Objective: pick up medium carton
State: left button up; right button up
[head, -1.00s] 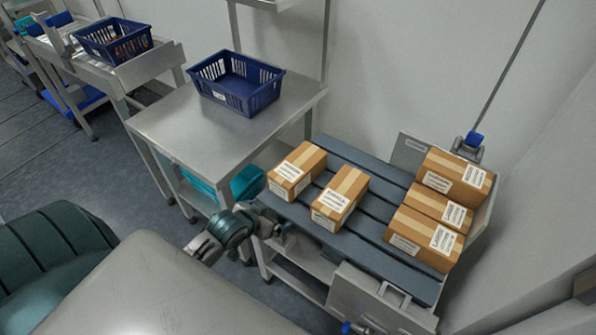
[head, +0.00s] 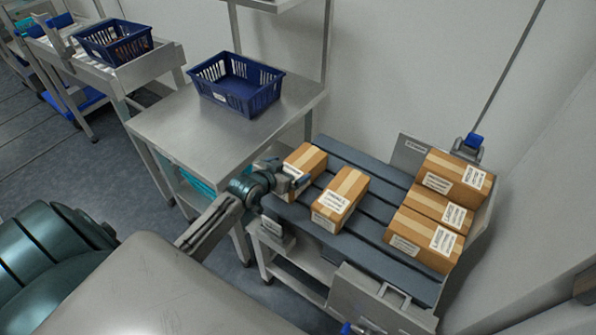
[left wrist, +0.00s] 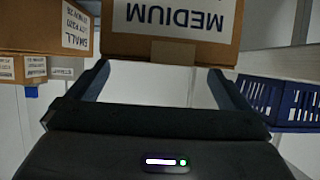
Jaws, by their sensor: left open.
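The medium carton (head: 308,156) is a brown taped box on the left end of the dark slatted rack (head: 365,161). In the left wrist view the carton (left wrist: 135,45) shows an upside-down MEDIUM label and lies just ahead of the fingers. My left gripper (head: 291,174) is at the carton's near, labelled end and partly hides it in the head view. In the left wrist view the gripper (left wrist: 158,68) is open, with nothing between its fingers. I cannot tell whether a fingertip touches the carton. My right gripper is not in view.
A second carton (head: 345,186), labelled SMALL in the left wrist view (left wrist: 78,28), stands close to the right. Several cartons (head: 440,200) sit at the rack's right end. A blue basket (head: 240,91) stands on the steel table (head: 175,130), which is otherwise clear.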

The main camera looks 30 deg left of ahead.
aim_at(298, 164)
pick_arm(q)
jog(key=shift+x, duration=1.6)
jog(key=shift+r, duration=0.2)
jog(key=c, duration=1.3)
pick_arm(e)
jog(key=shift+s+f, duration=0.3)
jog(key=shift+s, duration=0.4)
